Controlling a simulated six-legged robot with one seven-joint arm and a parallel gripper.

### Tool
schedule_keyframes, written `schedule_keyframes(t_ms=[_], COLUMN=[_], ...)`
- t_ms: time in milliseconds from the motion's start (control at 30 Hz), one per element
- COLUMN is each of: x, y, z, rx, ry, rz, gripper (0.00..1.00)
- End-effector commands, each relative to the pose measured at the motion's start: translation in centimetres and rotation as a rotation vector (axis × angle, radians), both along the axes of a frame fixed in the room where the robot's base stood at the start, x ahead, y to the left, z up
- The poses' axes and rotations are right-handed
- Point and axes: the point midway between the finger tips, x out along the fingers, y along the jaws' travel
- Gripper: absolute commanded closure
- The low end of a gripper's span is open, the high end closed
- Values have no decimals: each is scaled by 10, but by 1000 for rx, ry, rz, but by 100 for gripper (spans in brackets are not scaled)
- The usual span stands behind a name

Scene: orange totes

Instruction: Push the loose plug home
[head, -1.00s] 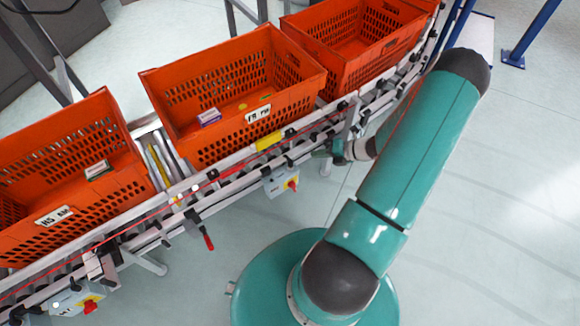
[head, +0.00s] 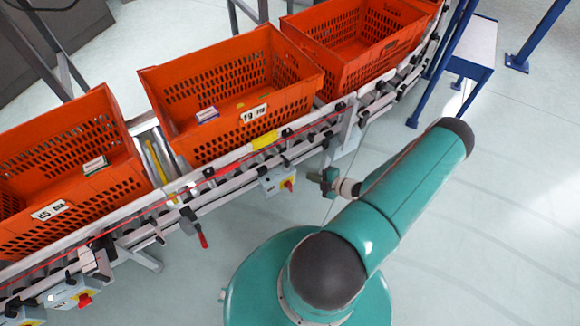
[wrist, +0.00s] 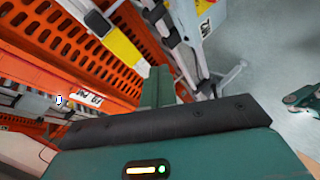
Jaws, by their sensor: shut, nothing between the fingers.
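No loose plug can be made out for certain. A grey switch box with a red knob (head: 277,182) hangs under the conveyor's near rail; another such box (head: 75,293) is at lower left. A red-handled part (head: 202,239) hangs below the rail between them; I cannot tell if it is a plug. My gripper (head: 327,181) is in the open space right of the middle box, apart from the rail. In the wrist view its fingers (wrist: 158,88) are together with nothing between them, and a grey box (wrist: 203,15) shows at the top.
Orange totes stand along the conveyor: one at left (head: 60,165), one in the middle (head: 235,95) holding a small box (head: 207,114), one at far right (head: 360,45). The conveyor's rail (head: 120,213) runs diagonally. A blue-legged stand (head: 470,50) is at upper right.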

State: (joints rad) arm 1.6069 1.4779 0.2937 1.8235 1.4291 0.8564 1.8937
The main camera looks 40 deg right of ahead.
Motion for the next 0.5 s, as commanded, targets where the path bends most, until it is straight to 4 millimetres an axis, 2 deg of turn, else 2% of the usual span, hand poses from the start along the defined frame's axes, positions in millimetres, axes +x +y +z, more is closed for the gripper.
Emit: schedule_keyframes(t_ms=[267,500], x=[5,39], y=[1,10], z=[-2,-17], rx=[-1,-1], ry=[-1,-2], rz=[2,5], gripper=[100,100])
